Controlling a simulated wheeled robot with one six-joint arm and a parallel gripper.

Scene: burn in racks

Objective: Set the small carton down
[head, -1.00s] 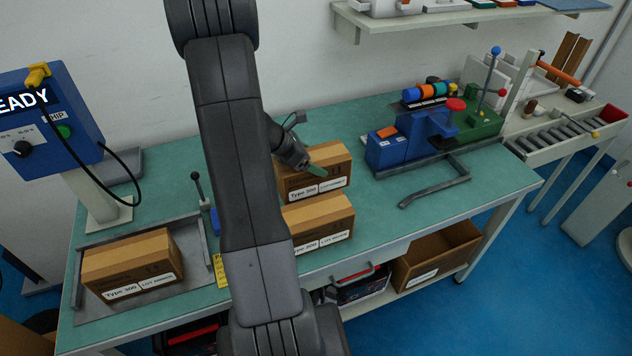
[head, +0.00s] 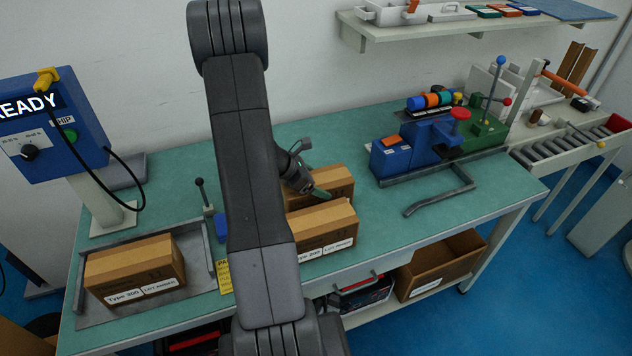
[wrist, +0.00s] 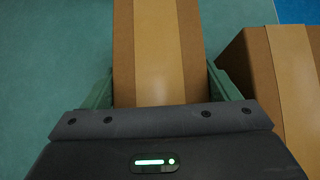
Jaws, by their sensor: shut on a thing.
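The small carton is a brown box with a paler tape band (head: 332,181), at the middle of the green bench. My gripper (head: 318,192) is shut on it from above, with one green finger on each side in the wrist view, where the carton (wrist: 156,50) runs up out of the frame. In the head view its lower front is hidden behind another carton (head: 325,232) standing nearer the bench's front edge. That carton also shows at the right of the wrist view (wrist: 295,70), beside the held one. I cannot tell whether the held carton touches the bench.
Another carton (head: 135,268) sits in a grey tray (head: 207,280) at the left. A blue console (head: 50,125) stands at the back left. A blue and green fixture (head: 430,145) stands at the right. Green bench top (head: 385,235) is clear right of the cartons.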

